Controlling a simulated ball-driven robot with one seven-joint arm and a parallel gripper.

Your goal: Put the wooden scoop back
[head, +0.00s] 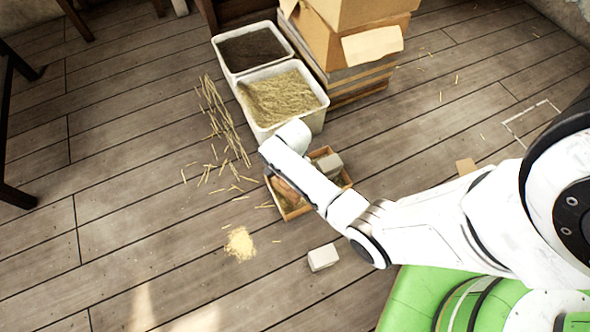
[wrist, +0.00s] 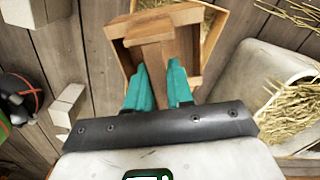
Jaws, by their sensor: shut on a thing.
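The wooden scoop (wrist: 150,30) is in the wrist view, just beyond my teal fingers, with its brown wooden body between and ahead of the fingertips. My gripper (wrist: 159,72) is shut on it. The scoop overlaps an open wooden box (wrist: 213,28) in this view; I cannot tell whether it touches the box. In the head view the box (head: 290,213) stands on the floor, partly covered by my white arm. My fingers are hidden there behind the arm.
A white bin of straw (head: 321,112) stands behind the box, beside a white bin of dark material (head: 222,66). Cardboard boxes (head: 340,50) are stacked to their right. A grey block (head: 323,257) lies on the floor in front. Loose straw (head: 225,125) and a pale heap (head: 240,243) lie left.

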